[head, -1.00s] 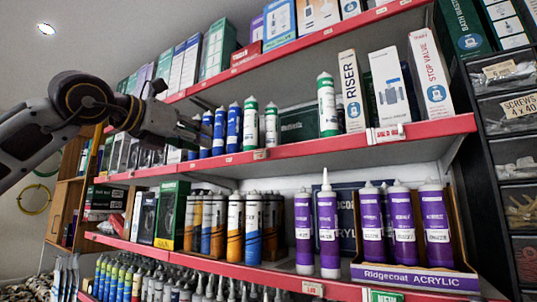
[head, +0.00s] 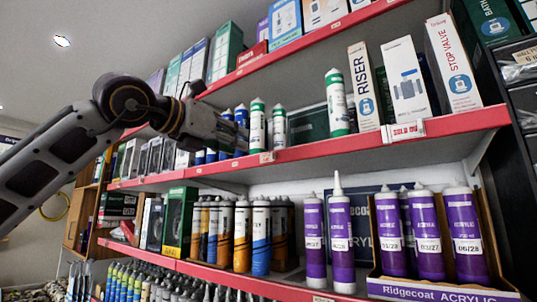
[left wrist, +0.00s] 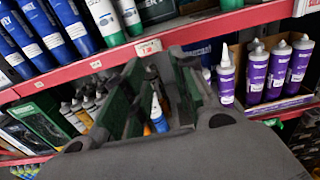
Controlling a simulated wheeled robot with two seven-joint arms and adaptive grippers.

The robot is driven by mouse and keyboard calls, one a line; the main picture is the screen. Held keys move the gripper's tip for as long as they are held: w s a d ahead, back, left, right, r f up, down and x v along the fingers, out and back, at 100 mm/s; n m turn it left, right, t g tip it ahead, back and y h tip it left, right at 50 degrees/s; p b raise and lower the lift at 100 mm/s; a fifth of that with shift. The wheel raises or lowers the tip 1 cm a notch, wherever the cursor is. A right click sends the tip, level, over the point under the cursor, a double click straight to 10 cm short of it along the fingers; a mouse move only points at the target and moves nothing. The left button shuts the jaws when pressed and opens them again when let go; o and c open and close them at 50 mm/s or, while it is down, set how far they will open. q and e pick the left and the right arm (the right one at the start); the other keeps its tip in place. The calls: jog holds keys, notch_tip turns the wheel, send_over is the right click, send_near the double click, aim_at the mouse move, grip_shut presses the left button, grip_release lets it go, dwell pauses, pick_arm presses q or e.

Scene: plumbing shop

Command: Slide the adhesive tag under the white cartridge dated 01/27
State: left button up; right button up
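White cartridges with green ends stand on the middle shelf, two together (head: 258,128) and one further right (head: 337,105); I cannot read their dates. They also show at the top of the left wrist view (left wrist: 104,18). A small pale tag (head: 267,157) sits on the red shelf edge below the pair; a tag also shows in the left wrist view (left wrist: 150,47). A larger printed tag (head: 404,131) is further right. My left gripper (left wrist: 157,95) is open, its fingers spread below the rail with a gap between them. My right gripper is not in view.
Blue cartridges (head: 241,116) stand left of the pair, partly behind my left arm. Purple cartridges (head: 427,237) and orange-and-black ones (head: 261,237) fill the shelf below. Boxes (head: 405,80) stand right on the middle shelf. The red shelf edge (head: 330,147) is clear between the tags.

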aim_at(271, 154)
pick_arm(q)
jog(key=p+x, duration=0.4)
jog(key=x, duration=0.7)
jog(key=shift+w+d+r, duration=0.1)
jog(key=shift+w+d, duration=0.1)
jog(key=shift+w, duration=0.1)
jog(key=shift+p+x, duration=0.5)
jog(key=shift+x, duration=0.3)
jog(key=shift+d, duration=0.1)
jog(key=shift+c, duration=0.4)
jog(key=c, duration=0.5)
grip_shut()
